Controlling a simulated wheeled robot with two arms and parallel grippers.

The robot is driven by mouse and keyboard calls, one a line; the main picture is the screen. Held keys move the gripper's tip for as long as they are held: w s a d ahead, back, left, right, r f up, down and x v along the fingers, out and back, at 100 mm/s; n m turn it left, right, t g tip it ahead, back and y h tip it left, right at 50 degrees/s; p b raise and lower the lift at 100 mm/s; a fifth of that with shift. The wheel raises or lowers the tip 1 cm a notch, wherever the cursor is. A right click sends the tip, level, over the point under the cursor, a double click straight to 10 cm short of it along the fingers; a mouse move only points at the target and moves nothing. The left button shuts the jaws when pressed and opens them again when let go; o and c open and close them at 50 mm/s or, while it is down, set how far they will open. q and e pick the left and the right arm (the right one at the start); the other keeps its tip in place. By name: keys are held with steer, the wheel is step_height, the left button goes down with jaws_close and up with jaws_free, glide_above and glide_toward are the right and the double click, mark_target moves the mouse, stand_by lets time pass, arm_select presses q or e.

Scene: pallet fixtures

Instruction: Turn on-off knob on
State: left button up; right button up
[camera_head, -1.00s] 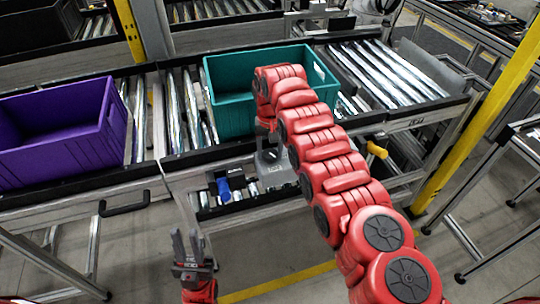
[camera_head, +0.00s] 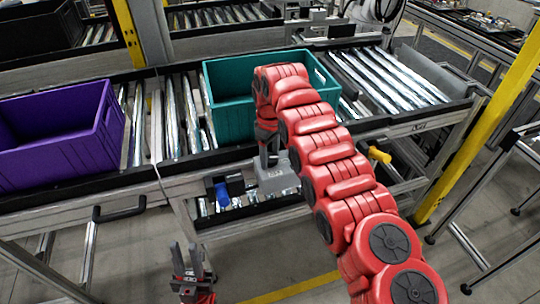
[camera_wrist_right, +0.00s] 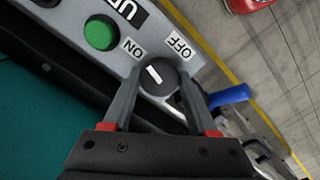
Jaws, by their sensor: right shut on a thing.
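The black on-off knob (camera_wrist_right: 157,76) with a white mark sits on a grey control box (camera_head: 277,178). The mark points to the upper left in the wrist view, toward the ON label (camera_wrist_right: 131,46) and away from the OFF label (camera_wrist_right: 180,46). My right gripper (camera_wrist_right: 160,86) is shut on the knob, one finger on each side. In the head view my right gripper (camera_head: 267,158) is at the box, and the knob cannot be made out. My left gripper (camera_head: 189,262) is open and empty, low in front of the conveyor.
A green button (camera_wrist_right: 100,33) is on the same panel. A blue part (camera_head: 222,193) is left of the box. A teal bin (camera_head: 228,121) and a purple bin (camera_head: 60,165) stand on the rollers. A yellow post (camera_head: 480,120) rises at the right.

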mark_target(269, 157)
steer(key=shift+n, duration=1.3)
steer(key=o, duration=1.4)
steer(key=shift+c, duration=0.2)
step_height(269, 157, up, 3)
steer(key=shift+a+r, duration=0.1)
steer(key=shift+r, duration=0.05)
step_height(269, 157, up, 14)
steer(key=p, duration=1.4)
